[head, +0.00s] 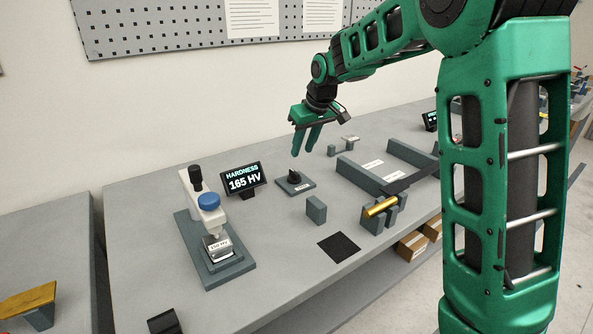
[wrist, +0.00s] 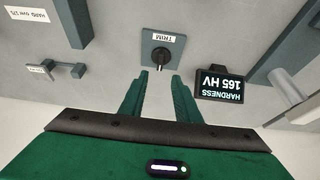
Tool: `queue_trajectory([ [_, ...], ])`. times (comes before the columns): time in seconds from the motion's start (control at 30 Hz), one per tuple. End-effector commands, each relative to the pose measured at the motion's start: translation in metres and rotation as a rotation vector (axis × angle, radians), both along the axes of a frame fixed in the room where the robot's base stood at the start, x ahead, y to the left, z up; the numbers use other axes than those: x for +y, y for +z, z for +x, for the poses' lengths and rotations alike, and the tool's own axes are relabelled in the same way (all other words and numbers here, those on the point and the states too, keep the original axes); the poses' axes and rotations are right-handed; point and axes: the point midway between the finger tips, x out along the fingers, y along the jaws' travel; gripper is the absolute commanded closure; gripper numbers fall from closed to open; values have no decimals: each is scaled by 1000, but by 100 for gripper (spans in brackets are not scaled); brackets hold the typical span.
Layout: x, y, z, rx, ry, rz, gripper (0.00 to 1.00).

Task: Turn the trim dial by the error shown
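The trim dial (head: 294,177) is a black knob on a small dark grey plate on the bench. In the wrist view the dial (wrist: 163,57) sits on its plate, labelled TRIM, just beyond my fingertips. My gripper (head: 304,150) is above the dial, pointing down, its fingers apart with nothing between them. In the wrist view my gripper (wrist: 159,77) shows two green fingers with a gap, not touching the knob. The display (head: 243,180) reads HARDNESS 165 HV; it appears upside down in the wrist view (wrist: 220,85).
A white hardness tester (head: 206,205) stands left of the display, with a labelled block (head: 217,247) on it, its text too small to read surely. A grey block (head: 316,210), a brass cylinder (head: 381,206) on supports, a black mat (head: 339,247) and grey rails (head: 360,176) lie to the right.

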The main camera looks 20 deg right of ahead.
Motion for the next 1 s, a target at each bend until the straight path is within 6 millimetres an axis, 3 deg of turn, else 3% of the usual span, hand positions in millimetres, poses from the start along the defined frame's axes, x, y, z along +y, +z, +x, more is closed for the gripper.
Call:
queue_trajectory([
  [0.17,2,-16,7,1,3,-1,70],
  [0.6,9,-83,33,2,0,-1,70],
  [1.0,11,-99,39,0,-1,0,70],
])
